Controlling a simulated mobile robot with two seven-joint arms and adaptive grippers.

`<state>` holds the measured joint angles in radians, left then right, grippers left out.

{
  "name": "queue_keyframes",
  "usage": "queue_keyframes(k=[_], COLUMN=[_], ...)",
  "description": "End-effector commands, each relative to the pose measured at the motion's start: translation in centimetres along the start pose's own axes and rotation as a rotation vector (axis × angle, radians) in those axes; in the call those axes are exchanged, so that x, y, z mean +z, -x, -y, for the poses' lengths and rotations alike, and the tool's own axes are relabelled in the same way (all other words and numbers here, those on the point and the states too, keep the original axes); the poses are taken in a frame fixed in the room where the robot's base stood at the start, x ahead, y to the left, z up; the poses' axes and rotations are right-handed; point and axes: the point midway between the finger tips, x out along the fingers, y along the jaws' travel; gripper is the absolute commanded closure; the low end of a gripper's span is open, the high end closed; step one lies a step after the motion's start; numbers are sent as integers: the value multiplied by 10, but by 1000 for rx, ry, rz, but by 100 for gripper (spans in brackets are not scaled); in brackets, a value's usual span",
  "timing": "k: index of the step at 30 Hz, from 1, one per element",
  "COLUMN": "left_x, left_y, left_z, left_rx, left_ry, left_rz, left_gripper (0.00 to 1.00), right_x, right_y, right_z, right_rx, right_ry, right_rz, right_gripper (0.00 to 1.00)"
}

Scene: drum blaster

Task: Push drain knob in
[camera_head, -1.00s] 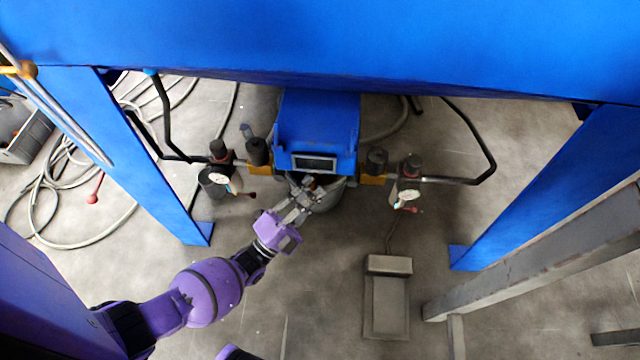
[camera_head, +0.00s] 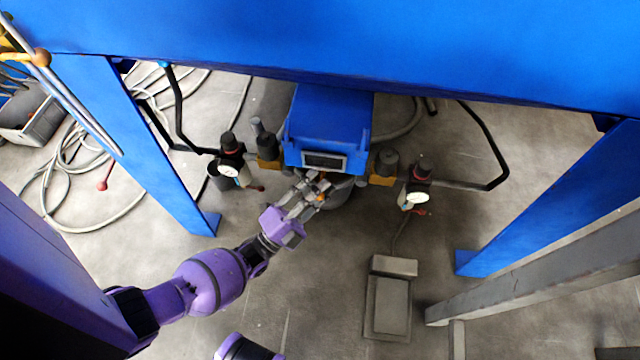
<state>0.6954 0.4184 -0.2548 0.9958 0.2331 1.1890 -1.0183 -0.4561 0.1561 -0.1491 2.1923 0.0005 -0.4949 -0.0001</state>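A blue box-like housing (camera_head: 330,118) with a grey-framed window stands at the centre under the large blue frame. A round grey vessel (camera_head: 340,196) shows partly below it. My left gripper (camera_head: 318,188) is just below the window, in front of the vessel, and covers part of it. Small orange spots show at its fingertips; I cannot tell what they are, or whether the fingers touch anything or are open. I cannot make out the drain knob for certain. My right gripper is out of view.
Gauge and valve assemblies stand left (camera_head: 229,165) and right (camera_head: 416,190) of the housing. A grey foot pedal (camera_head: 388,305) lies on the floor at lower right. Blue legs and a grey beam (camera_head: 530,275) bound the sides. Hoses lie at left.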

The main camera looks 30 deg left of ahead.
Motion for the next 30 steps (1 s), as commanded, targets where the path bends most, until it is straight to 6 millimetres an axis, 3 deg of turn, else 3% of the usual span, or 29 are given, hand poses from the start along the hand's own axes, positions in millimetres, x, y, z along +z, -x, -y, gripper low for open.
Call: queue_keyframes(k=[15,21,30], left_x=[1,1,1], left_y=[97,115,117], left_z=[0,0,0], left_rx=[3,1,0], left_ry=[-1,0,0], left_rz=[5,3,2], left_gripper=[69,69,69], right_x=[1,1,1], right_y=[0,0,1], right_z=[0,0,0], right_rx=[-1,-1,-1], right_ry=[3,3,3], right_rz=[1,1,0], right_gripper=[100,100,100])
